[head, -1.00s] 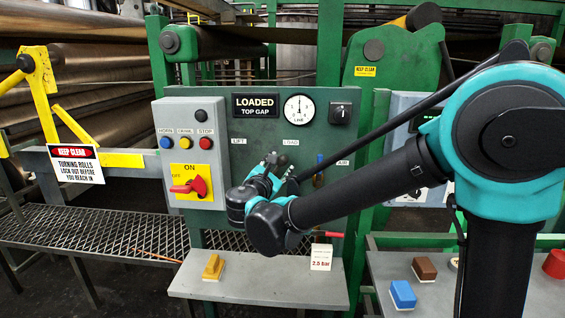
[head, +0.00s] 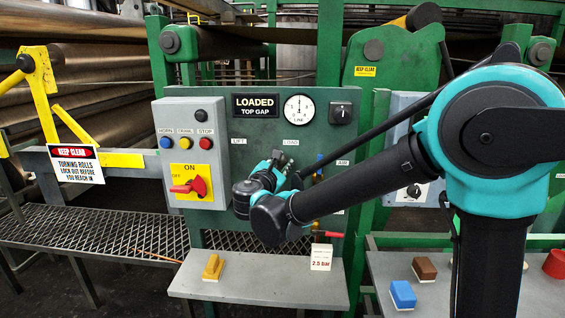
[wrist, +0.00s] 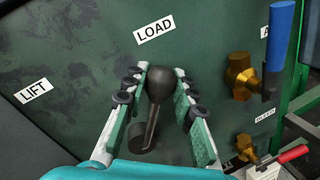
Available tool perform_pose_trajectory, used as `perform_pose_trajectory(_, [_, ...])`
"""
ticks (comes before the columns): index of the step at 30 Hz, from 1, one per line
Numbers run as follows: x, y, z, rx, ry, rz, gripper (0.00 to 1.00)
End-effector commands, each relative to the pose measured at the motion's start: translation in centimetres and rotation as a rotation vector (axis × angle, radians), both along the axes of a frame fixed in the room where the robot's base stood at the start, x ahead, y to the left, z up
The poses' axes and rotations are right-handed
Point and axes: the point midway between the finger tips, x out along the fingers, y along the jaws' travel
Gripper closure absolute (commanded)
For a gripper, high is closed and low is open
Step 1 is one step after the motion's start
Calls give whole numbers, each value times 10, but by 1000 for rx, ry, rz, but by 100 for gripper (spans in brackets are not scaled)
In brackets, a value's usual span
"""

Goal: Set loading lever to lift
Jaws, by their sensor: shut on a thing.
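The loading lever (wrist: 151,118) is a dark rod with a round black knob, seen in the wrist view. It leans from its pivot up toward the LOAD label (wrist: 155,34). My gripper (wrist: 160,80) has its green-padded fingers on either side of the knob and is shut on the lever. The LIFT label (wrist: 33,91) is to the left. The sign above reads LOADED, TOP GAP (head: 256,105).
A blue-handled brass valve (wrist: 240,76) and a red-handled valve (wrist: 292,155) are right of the lever. A grey switch box (head: 180,110) with a red rotary switch (head: 190,187) is left. A shelf below holds a yellow block (head: 213,267) and a 2.5 bar card (head: 321,257).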

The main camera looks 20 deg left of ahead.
Motion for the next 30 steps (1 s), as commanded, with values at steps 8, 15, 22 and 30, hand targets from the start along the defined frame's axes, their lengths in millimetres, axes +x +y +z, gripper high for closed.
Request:
perform_pose_trajectory(8, [0, 0, 0, -1, 0, 0, 100])
perform_pose_trajectory(15, [-1, 4, 2, -41, -9, 0, 100])
perform_pose_trajectory(22, [-4, 17, 9, -171, -41, 1, 100])
perform_pose_trajectory(30, [-10, 42, 17, -410, -99, 1, 100])
